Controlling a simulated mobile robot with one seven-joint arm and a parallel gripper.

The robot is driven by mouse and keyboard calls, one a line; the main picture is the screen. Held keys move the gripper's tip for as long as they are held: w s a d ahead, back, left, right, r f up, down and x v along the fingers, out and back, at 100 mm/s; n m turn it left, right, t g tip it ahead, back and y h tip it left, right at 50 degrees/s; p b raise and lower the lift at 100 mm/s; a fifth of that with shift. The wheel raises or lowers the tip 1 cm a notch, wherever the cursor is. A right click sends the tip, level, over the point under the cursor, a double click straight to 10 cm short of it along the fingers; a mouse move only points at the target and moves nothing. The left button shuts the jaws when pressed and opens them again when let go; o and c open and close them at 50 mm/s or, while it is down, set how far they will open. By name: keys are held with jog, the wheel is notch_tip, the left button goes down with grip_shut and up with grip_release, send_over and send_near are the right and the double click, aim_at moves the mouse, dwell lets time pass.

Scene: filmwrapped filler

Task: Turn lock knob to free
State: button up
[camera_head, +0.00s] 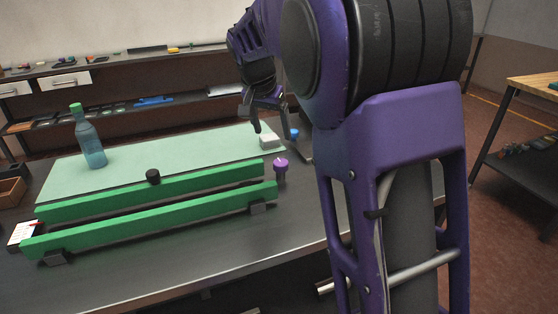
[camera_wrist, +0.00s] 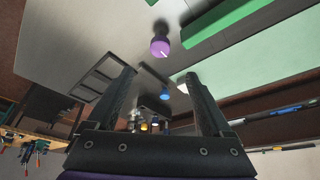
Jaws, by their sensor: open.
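A purple knob (camera_head: 281,165) with a pale pointer mark stands at the right end of the green rails in the head view. In the wrist view the purple knob (camera_wrist: 160,48) is beyond the fingertips, near the top centre, and its white line shows on its face. No lock or free label is readable. My gripper (camera_head: 270,124) is open and empty above the bench's right part, behind the purple knob in the head view. In the wrist view my gripper (camera_wrist: 160,76) has its two fingers wide apart with nothing between the tips.
Two green rails (camera_head: 150,222) lie along the bench, with a black knob (camera_head: 153,176) at the rear one. A blue bottle (camera_head: 90,140) stands on the pale green mat (camera_head: 190,152). A white block (camera_head: 269,141) and a blue knob (camera_head: 294,134) are near my gripper.

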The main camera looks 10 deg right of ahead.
aim_at(281, 162)
jog(key=b+x, duration=0.1)
jog(key=x, duration=1.2)
jog(key=shift+w+d+f+b, duration=0.1)
jog(key=shift+w+f+b, duration=0.1)
jog(key=shift+b, duration=0.15)
jog(key=shift+c, duration=0.2)
grip_shut()
